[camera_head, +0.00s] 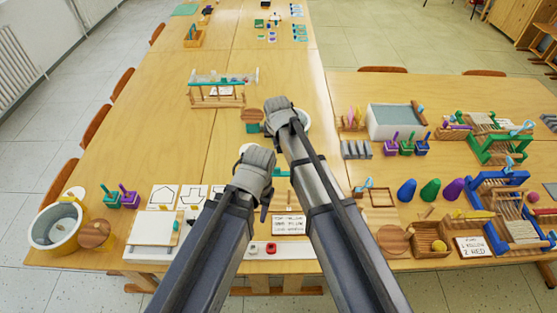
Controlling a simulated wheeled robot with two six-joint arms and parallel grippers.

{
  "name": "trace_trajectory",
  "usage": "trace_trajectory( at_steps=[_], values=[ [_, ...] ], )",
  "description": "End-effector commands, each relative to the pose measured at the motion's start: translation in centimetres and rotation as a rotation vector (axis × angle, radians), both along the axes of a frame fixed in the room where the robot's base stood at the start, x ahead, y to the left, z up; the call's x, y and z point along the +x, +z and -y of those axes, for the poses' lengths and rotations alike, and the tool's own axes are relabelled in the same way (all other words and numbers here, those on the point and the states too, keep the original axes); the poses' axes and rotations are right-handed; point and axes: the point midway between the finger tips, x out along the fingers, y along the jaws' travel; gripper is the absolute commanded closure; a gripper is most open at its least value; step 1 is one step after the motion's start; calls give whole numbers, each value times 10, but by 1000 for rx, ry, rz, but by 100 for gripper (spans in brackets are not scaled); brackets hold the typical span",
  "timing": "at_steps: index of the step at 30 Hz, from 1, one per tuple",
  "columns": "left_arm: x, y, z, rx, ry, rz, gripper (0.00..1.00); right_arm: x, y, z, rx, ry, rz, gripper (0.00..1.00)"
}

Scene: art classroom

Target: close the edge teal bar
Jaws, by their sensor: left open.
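My left gripper (265,203) is beside the end of my left arm, over the front part of the table. It is open, small and partly hidden, with nothing visible in it. My right arm reaches farther, its wrist over the table right of the rack; its fingers are hidden.
A printed card (289,224) and red and white pieces lie between my arms. A round bucket (57,225) and a white board (154,228) stand front left. Cones, blue frames (497,190) and a grey tub (395,121) crowd the right table.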

Motion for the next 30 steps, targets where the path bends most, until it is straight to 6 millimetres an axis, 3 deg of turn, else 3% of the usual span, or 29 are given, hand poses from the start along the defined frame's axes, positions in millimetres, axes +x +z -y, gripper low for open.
trace_trajectory(
  at_steps=[8,14,30],
  values=[
    [0,-3,0,0,0,0,55,5,-3,-1,4,-5,8,100],
    [0,-17,0,0,0,0,55,9,-17,-1,4,-5,7,100],
    [0,-90,0,0,1,0,55,34,-90,-1,4,-4,6,100]
  ],
)
